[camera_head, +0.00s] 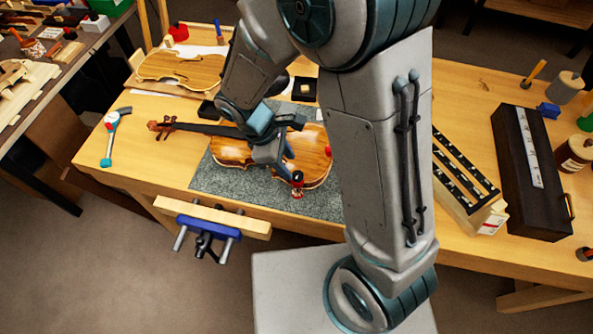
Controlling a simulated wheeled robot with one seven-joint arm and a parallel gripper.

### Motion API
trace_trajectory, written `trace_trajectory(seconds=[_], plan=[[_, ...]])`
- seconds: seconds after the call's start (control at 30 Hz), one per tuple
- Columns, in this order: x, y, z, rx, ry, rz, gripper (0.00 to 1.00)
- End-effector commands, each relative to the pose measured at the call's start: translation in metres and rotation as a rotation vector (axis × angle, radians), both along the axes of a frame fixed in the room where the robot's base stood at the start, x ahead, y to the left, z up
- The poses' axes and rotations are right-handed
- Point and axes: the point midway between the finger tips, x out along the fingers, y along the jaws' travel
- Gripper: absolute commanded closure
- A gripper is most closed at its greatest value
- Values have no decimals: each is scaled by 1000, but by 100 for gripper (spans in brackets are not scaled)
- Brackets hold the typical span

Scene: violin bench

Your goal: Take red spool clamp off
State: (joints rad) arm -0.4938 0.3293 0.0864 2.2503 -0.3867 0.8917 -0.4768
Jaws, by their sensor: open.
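A violin (233,150) lies on a grey mat (222,181) on the workbench, its neck toward the left. Another small red piece, perhaps a second clamp (327,151), shows at the violin's right end, partly hidden by my arm. My gripper (287,170) is open over the violin's body, pointing down toward the front clamp. Its fingertips are very close to the top of that clamp; I cannot tell whether they touch it. My arm hides part of the violin.
A blue vise (208,227) with a wooden jaw juts from the bench front. A small hammer-like tool (111,137) lies at the left. A second violin body (180,68) lies behind. A long dark case (530,172) and jars stand at the right. Small black trays (304,89) sit behind the violin.

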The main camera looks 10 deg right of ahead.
Motion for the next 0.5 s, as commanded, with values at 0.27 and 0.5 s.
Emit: trace_trajectory(seconds=[0.27,0.5], plan=[[-5,-19,-46,-2,3,-2,58],[-6,-26,-63,0,1,-1,58]])
